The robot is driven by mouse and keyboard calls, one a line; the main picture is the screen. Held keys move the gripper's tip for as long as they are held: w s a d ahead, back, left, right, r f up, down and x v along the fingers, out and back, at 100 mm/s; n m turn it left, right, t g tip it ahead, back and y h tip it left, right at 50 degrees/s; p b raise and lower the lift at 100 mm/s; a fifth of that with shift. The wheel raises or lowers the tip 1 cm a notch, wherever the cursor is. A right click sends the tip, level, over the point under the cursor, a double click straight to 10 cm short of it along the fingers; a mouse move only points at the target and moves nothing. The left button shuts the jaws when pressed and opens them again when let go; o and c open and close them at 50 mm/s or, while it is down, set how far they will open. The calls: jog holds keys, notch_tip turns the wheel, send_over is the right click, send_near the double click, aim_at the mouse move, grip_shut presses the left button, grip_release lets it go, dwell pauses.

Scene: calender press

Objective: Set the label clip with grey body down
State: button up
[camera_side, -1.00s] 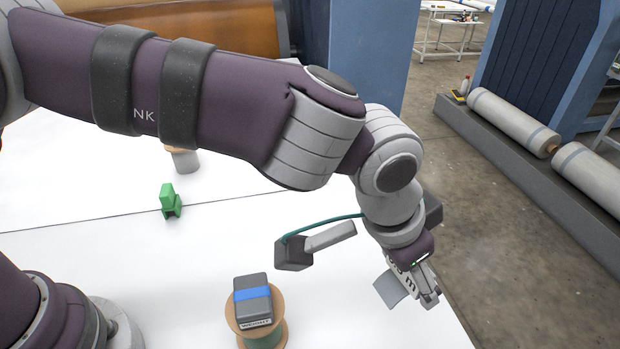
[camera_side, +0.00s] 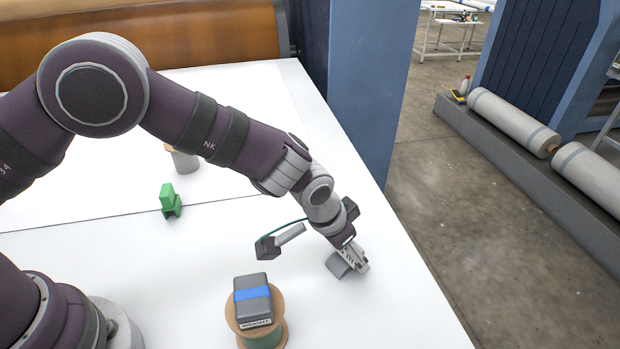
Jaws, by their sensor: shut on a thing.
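My gripper (camera_side: 357,264) is low over the right part of the white table (camera_side: 400,310), pointing down and to the right. It is shut on the grey label clip (camera_side: 340,265), which shows as a grey piece on the left side of the fingers. The clip is close to the table top; I cannot tell whether it touches it. The fingers hide part of the clip.
A dark grey weight with a blue band (camera_side: 252,299) sits on a spool (camera_side: 266,336) at the front. A green clip (camera_side: 170,201) stands at left. The table's right edge is near my gripper.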

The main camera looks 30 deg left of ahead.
jog(key=shift+f, duration=0.1)
jog(key=o, duration=0.9)
jog(key=shift+o, duration=0.2)
jog(key=v, duration=1.2)
jog(key=s+a+r+n+t+y, duration=0.1)
jog(key=s+a+r, duration=0.1)
jog(key=a+r, duration=0.3)
jog(key=s+a+r+n, duration=0.2)
jog(key=s+a+r, duration=0.15)
jog(key=a, duration=0.45)
jog(key=s+a+n, duration=0.1)
jog(key=s+a, duration=0.4)
jog(key=s, duration=0.1)
jog(key=shift+s+r+y, duration=0.25)
jog(key=shift+s+y, duration=0.1)
jog(key=shift+y, duration=0.05)
jog(key=shift+a, duration=0.15)
